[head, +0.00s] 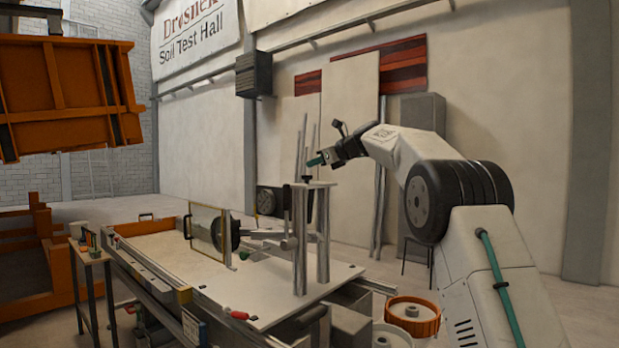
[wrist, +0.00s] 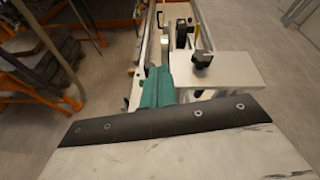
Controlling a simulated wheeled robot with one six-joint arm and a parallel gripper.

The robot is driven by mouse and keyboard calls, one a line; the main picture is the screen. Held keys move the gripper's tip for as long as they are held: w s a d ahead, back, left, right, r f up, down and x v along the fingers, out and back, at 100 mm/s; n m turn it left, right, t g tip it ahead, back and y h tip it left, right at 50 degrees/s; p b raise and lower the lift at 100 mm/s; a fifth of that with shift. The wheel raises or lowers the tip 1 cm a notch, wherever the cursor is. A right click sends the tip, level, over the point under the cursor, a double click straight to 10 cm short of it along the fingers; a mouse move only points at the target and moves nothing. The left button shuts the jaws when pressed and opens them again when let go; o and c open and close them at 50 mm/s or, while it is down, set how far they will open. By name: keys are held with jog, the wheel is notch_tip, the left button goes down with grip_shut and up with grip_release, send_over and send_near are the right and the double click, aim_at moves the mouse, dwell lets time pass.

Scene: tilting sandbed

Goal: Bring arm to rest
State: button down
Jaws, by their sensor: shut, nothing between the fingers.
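My arm rises at the right in the head view and bends left over the test bench.
The long bench (head: 290,292) carries a clear framed panel (head: 208,232) and a horizontal rod. A small side table (head: 91,257) stands at its left. An orange tilted bed (head: 65,90) hangs upper left. Floor behind the bench looks free.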

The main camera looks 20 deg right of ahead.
jog(key=shift+s+r, duration=0.1)
jog(key=shift+r, duration=0.35)
notch_tip(320, 180, down, 8)
jog(key=s+n+g, duration=0.1)
jog(key=n+g, duration=0.1)
jog(key=n, duration=0.3)
jog(key=s+a+f+n+g+h, duration=0.25)
jog(key=s+f+n, duration=0.35)
jog(key=s+f, duration=0.3)
jog(key=s+a+f+n+g+h, duration=0.1)
jog(key=s+f+n, duration=0.3)
jog(key=s, duration=1.3)
jog(key=s+a+f+n+g+h, duration=0.2)
jog(key=s+n, duration=0.5)
jog(key=s, duration=1.1)
jog(key=s+a+f+n+g+h, duration=0.1)
jog(key=s+a+f+n+g, duration=0.2)
jog(key=s, duration=1.5)
notch_tip(320, 180, down, 5)
jog(key=a+n, duration=0.2)
jog(key=n, duration=0.1)
jog(key=shift+a+f, duration=0.15)
jog(key=shift+a, duration=0.1)
jog(key=shift+h, duration=0.25)
